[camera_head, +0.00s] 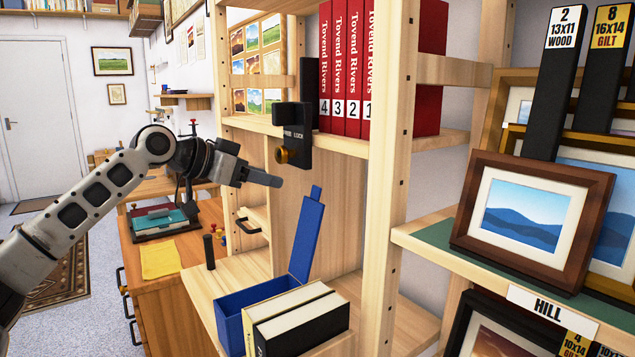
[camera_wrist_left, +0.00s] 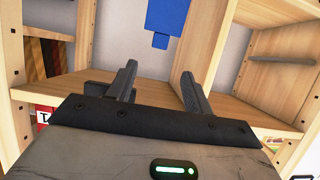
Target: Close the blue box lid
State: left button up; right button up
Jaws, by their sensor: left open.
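The blue box (camera_head: 229,313) sits on the lower shelf, its near part behind two books. Its blue lid (camera_head: 306,236) stands raised, tilted slightly back, with a narrow tab at its top. The lid also shows at the top of the left wrist view (camera_wrist_left: 178,15), beyond the fingers. My left gripper (camera_head: 278,181) is in front of and up-left of the lid's tab in the head view. In the left wrist view my left gripper (camera_wrist_left: 157,78) has its two dark fingers apart with nothing between them. My right gripper is in neither view.
A black lock fixture (camera_head: 294,140) hangs on the shelf edge above the lid, near red books (camera_head: 347,65). A wooden post (camera_head: 388,150) rises right of the box. A framed print (camera_head: 530,215) stands at right.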

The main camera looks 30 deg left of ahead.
aim_at(315, 191)
pick_arm(q)
jog(key=p+x, duration=0.2)
jog(key=x, duration=1.1)
jog(key=shift+d+f+p, duration=0.1)
jog(key=shift+p, duration=0.3)
grip_shut()
